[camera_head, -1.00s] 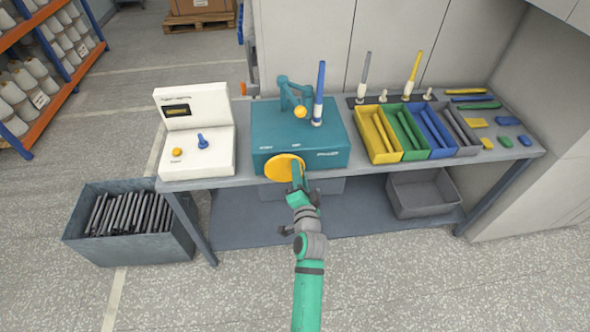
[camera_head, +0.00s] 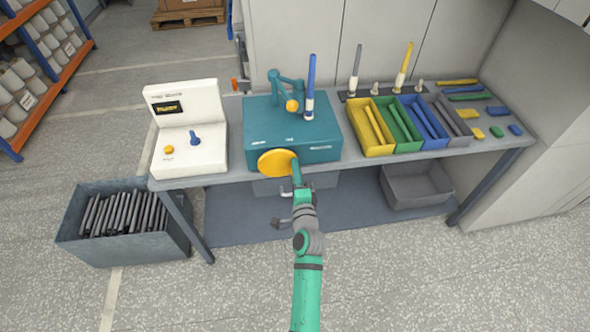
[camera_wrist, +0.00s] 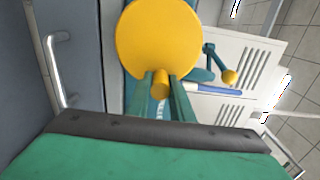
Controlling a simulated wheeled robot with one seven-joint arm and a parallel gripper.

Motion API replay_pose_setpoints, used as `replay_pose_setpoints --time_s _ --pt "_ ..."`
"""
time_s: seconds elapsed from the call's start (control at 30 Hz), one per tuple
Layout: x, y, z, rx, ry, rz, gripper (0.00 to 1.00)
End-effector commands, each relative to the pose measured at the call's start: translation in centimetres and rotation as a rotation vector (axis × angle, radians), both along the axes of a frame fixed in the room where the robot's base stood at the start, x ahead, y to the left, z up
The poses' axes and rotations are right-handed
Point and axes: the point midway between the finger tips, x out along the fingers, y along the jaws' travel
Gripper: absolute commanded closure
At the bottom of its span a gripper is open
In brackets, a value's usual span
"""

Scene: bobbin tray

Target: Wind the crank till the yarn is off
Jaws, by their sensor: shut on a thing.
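The teal winding machine (camera_head: 290,150) stands on the bench, with a round yellow crank disc (camera_head: 274,162) on its front. A blue bobbin (camera_head: 310,85) stands upright on top, with a pale band low on it; how much yarn it carries is too small to tell. A teal guide arm (camera_head: 285,85) with a yellow ball is beside it. My gripper (camera_head: 296,170) is at the disc's right edge. In the wrist view, my gripper's fingers (camera_wrist: 158,98) are shut on the disc's yellow handle peg (camera_wrist: 160,82), below the large yellow disc (camera_wrist: 158,40).
A white console (camera_head: 190,130) with a small display, a yellow button and a blue lever stands left. Yellow, green, blue and grey bins (camera_head: 370,145) stand right. A grey crate of dark rods (camera_head: 70,225) is on the floor. An empty grey bin (camera_head: 415,190) sits under the bench.

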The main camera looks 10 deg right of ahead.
Motion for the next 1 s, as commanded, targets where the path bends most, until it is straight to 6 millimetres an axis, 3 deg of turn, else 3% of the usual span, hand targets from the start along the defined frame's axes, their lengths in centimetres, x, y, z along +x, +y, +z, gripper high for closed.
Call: replay_pose_setpoints --time_s 0.3,0.33,0.4,0.77,1.0 --pt "0.0 0.2 -0.3 0.001 0.006 0.004 1.0" --pt "0.0 0.2 -0.3 0.001 0.006 0.004 0.73" --pt "0.0 0.2 -0.3 0.001 0.005 0.004 0.61" --pt "-0.4 0.1 -0.1 0.0 0.002 0.002 0.61" --pt "-3.7 0.1 -0.2 0.001 0.003 0.001 0.61"
